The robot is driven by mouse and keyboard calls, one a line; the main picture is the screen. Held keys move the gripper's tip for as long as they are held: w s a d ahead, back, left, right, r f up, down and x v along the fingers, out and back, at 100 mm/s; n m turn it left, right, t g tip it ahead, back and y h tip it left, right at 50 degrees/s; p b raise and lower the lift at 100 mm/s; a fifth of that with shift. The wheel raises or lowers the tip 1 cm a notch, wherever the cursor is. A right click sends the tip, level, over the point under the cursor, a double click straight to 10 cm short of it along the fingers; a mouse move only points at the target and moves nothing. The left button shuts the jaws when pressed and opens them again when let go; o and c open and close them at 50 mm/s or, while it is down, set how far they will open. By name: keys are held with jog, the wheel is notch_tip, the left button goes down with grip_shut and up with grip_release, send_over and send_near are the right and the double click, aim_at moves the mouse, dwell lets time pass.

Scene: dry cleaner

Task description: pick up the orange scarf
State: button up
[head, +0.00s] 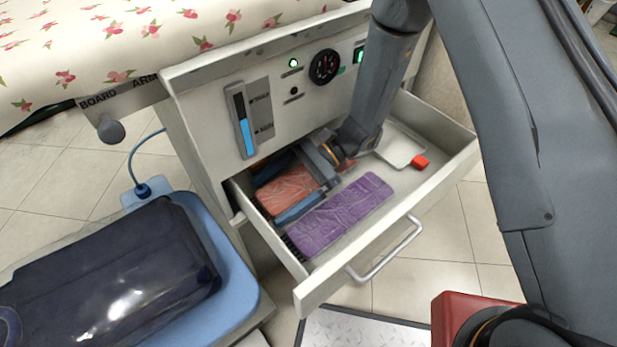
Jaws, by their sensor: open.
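The orange scarf (287,191) lies folded flat in the open drawer, at its left end. My gripper (284,188) is down in the drawer over the scarf, with its jaws apart. One finger lies along the scarf's far side and the other along its near side, between it and the purple scarf (340,213). The scarf shows between the fingers, with part of it hidden under the gripper. I cannot tell whether the fingers touch it.
The drawer (385,245) is pulled out, its walls close around my gripper. A white flat item with a red block (420,162) lies at its right. The control panel (290,95) rises behind. A dark bag (115,275) rests on a blue surface at left.

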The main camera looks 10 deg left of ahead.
jog(key=c, duration=1.2)
jog(key=shift+o, duration=0.2)
jog(key=shift+r, duration=0.15)
